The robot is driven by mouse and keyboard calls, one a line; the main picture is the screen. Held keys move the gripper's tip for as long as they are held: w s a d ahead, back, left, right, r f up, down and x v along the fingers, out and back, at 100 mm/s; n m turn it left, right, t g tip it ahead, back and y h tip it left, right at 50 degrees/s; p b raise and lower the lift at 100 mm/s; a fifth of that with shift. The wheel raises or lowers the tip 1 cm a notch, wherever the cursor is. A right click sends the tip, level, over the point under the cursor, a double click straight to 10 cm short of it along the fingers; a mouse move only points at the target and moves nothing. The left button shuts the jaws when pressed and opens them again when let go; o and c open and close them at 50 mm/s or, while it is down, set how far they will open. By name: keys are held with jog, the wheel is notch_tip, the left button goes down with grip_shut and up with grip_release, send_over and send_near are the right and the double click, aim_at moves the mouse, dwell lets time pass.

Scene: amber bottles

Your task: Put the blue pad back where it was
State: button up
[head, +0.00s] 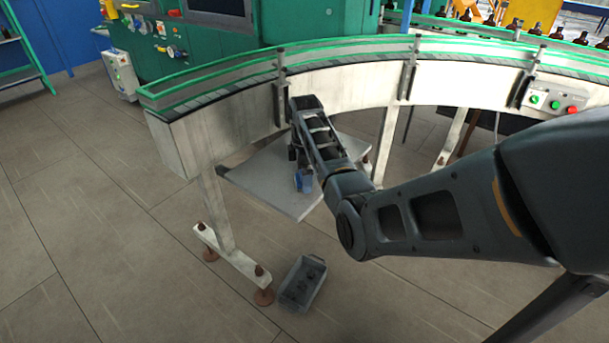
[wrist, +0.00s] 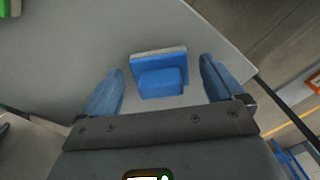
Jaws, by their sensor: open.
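The blue pad (wrist: 162,82) is a blue block on a wider blue plate with a pale edge. In the wrist view it is between and beyond my two open fingers, with a gap on each side. My gripper (wrist: 161,88) is open and empty; in the head view my gripper (head: 298,160) is over the grey platform (head: 262,190) under the conveyor. I cannot tell whether the pad rests on the platform.
The curved conveyor (head: 230,125) with green rails stands above and behind the platform. A grey bin (head: 303,283) sits on the floor in front, near the conveyor's leg foot (head: 232,252). A control box (head: 553,102) hangs on the conveyor at right. The floor at left is clear.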

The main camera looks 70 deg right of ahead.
notch_tip(320, 180, up, 12)
jog(key=shift+f, duration=0.15)
jog(key=shift+f, duration=0.1)
dwell(0.4)
